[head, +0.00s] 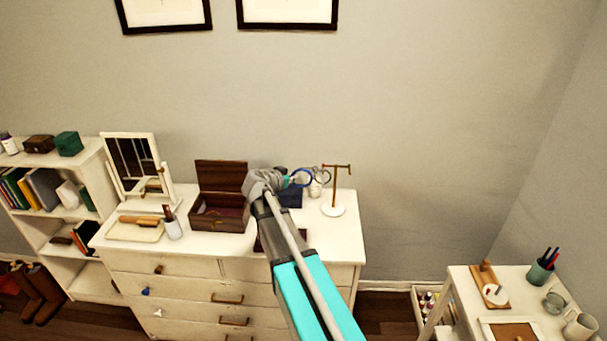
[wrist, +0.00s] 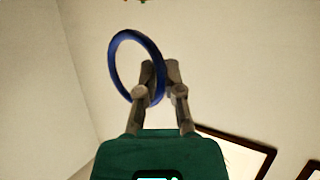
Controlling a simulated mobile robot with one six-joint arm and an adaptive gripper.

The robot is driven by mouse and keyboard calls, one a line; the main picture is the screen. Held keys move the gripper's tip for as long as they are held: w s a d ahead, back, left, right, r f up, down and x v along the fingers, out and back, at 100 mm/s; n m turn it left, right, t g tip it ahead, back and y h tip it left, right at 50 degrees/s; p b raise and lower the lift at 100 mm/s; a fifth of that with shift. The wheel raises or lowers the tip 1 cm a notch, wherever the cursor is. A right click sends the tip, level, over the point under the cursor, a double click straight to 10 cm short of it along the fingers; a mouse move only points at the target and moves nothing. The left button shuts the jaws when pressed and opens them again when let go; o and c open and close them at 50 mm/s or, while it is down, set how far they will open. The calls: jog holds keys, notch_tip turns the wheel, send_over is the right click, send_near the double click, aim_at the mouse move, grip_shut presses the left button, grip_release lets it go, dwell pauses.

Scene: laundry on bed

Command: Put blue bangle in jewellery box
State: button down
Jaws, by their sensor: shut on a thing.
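The blue bangle (wrist: 113,62) is held upright between the fingertips of my gripper (wrist: 161,70) in the wrist view, with most of its ring sticking out to the left. In the head view the bangle (head: 311,178) shows beyond the tip of my gripper (head: 288,182), in the air above the right part of the white dresser. The jewellery box (head: 219,223) looks like the dark brown wooden box on the dresser, left of my gripper, with its lid (head: 220,176) raised. Its inside shows only partly.
A dark blue box (head: 291,197) sits behind my gripper, and a stand with a crossbar (head: 333,209) is to its right. A mirror (head: 134,168), a tray (head: 135,231) and a cup (head: 173,229) stand left of the wooden box. My arm hides part of the dresser front.

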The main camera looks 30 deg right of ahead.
jog(key=s+a+r+p, duration=0.2)
jog(key=a+r+p, duration=0.9)
jog(key=r, duration=0.1)
jog(key=shift+s+a+n+t, duration=0.25)
jog(key=shift+s+n+t, duration=0.05)
jog(key=shift+s+t, duration=0.1)
jog(key=shift+r, duration=0.1)
jog(key=shift+w+a+y, duration=0.2)
jog(key=shift+a+y, duration=0.1)
jog(key=shift+a, duration=0.75)
jog(key=shift+s+d, duration=0.1)
jog(key=shift+s, duration=0.15)
